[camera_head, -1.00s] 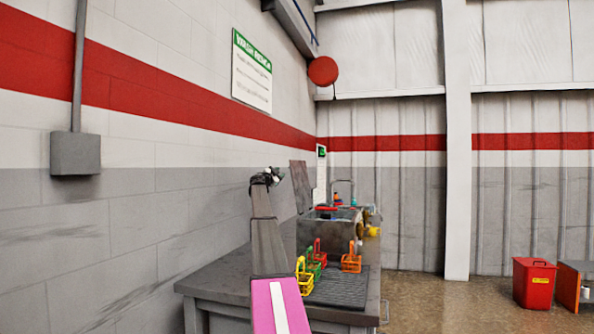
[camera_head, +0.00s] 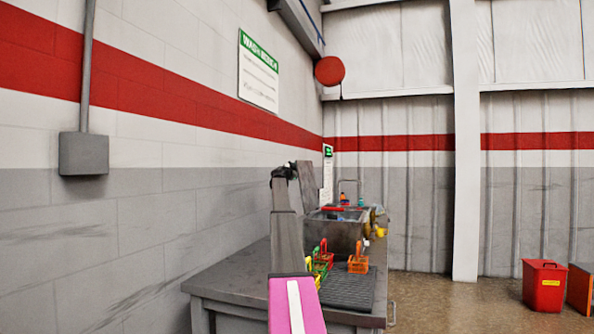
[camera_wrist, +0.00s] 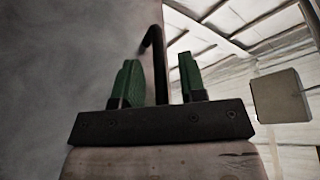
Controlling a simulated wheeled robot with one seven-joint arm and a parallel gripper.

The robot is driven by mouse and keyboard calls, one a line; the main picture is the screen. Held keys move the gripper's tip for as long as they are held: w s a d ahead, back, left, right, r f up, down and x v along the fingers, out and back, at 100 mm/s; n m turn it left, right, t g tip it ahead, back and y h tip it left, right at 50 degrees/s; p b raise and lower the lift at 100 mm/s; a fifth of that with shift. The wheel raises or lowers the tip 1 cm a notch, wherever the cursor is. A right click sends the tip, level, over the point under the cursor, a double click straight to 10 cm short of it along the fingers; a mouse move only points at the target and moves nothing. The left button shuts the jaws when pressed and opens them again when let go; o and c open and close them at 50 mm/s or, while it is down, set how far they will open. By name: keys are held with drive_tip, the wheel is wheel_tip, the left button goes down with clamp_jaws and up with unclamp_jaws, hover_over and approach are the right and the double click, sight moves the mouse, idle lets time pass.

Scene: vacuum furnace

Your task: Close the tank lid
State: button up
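The tank (camera_head: 337,230) is a grey metal box on the bench, with its top open. Its lid (camera_head: 308,186) is a brownish panel standing raised at the tank's left side. My gripper (camera_head: 283,172) is up beside the lid's left edge, in front of the wall. In the wrist view the two green fingers of my gripper (camera_wrist: 158,82) stand apart. A dark bent bar (camera_wrist: 158,62), probably the lid's handle, shows between them, nearer the left finger. I cannot tell whether the fingers touch the bar.
The bench (camera_head: 235,283) runs along the left wall. Small yellow, green and red carriers (camera_head: 320,262) and an orange carrier (camera_head: 358,264) stand on it, by a dark ribbed mat (camera_head: 347,292). A red bin (camera_head: 543,286) stands on the floor at right. Open floor lies between.

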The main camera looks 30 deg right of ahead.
clamp_jaws()
drive_tip(key=shift+s, duration=0.1)
